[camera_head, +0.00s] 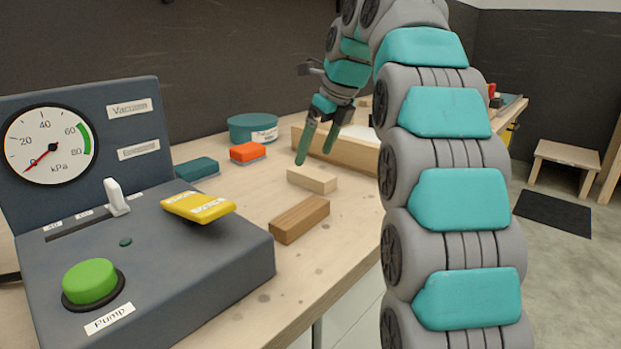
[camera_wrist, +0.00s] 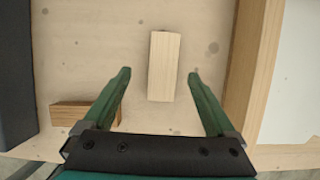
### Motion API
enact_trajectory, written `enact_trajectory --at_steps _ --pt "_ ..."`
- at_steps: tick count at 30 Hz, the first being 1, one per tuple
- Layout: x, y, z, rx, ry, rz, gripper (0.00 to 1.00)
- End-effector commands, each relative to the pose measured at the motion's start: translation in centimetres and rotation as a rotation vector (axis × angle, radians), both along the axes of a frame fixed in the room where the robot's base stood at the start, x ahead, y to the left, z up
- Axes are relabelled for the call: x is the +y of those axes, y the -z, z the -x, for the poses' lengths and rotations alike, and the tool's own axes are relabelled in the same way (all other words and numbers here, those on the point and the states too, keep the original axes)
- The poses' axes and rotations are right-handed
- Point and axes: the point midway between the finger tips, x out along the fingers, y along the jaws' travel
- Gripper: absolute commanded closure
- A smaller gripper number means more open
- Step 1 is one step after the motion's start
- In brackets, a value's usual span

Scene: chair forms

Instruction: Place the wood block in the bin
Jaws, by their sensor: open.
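A pale wood block (camera_head: 312,180) lies flat on the workbench, and it also shows in the wrist view (camera_wrist: 164,68). A darker brown wood block (camera_head: 300,220) lies nearer the control box; in the wrist view it is at lower left (camera_wrist: 70,113), partly behind a finger. My gripper (camera_head: 314,157) is open and empty, above the pale block. In the wrist view its green fingers (camera_wrist: 159,73) stand apart with the pale block seen between them, not gripped. A wooden-walled bin (camera_head: 350,152) with a white inside stands just behind, partly hidden by my arm; its wall is at right in the wrist view (camera_wrist: 245,70).
A control box (camera_head: 235,262) with gauge, yellow paddle and green button fills the left. A teal block (camera_head: 197,168), an orange block (camera_head: 247,151) and a round teal container (camera_head: 253,127) stand farther back. A stool (camera_head: 568,155) is on the floor at right.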

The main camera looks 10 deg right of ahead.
Motion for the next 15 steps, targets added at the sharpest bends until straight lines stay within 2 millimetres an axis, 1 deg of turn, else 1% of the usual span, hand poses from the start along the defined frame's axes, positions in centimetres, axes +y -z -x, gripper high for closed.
enact_trajectory --at_steps 1,8,11,15 --pt "0.0 0.4 0.0 0.004 0.000 0.000 0.09" --pt "0.0 1.3 -0.2 0.003 -0.001 0.000 0.09" --pt "-0.1 2.2 -0.4 0.001 0.000 0.001 0.09" --pt "-0.2 3.8 -0.7 0.003 -0.001 0.000 0.09"
